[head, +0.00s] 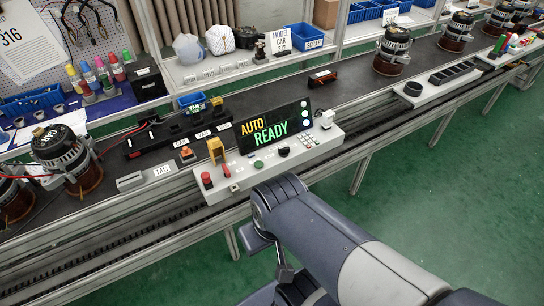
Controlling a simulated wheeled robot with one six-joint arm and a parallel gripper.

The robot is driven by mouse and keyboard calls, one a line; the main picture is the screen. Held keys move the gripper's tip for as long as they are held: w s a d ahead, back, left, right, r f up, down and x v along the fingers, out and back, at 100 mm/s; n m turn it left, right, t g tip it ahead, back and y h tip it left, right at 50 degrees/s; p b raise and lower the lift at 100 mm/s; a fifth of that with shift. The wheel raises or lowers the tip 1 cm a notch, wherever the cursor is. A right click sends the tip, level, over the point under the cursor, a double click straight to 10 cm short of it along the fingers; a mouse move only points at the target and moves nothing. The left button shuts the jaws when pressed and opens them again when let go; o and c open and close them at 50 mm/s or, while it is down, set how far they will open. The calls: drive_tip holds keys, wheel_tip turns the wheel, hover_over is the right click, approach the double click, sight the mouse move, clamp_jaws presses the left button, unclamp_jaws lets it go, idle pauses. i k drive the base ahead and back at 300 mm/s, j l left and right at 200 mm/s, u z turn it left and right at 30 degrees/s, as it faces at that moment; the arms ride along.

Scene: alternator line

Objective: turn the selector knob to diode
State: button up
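A sloped light-grey control panel (324,143) stands at the front edge of the bench, in the middle of the head view. Its screen (274,128) reads AUTO in yellow and READY in green. A small black knob (284,151), which looks like the selector, sits below the screen, right of a green button (259,164). Its pointer direction and any position labels are too small to read. My arm reaches from the lower right to just in front of the panel, apart from the knob. I cannot make out my gripper; its fingers do not show.
On the panel are a red mushroom button (207,180), a yellow guard (216,149) and a small keypad (309,140). Alternators (67,158) stand on the left of the line and more at the far right. The green floor (430,210) in front of the line is clear.

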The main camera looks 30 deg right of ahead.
sight(283, 152)
drive_tip(key=i+l, duration=0.15)
drive_tip(key=l, duration=0.25)
drive_tip(key=i+l, duration=0.2)
drive_tip(key=l, duration=0.15)
drive_tip(key=i+l, duration=0.15)
drive_tip(key=l, duration=0.25)
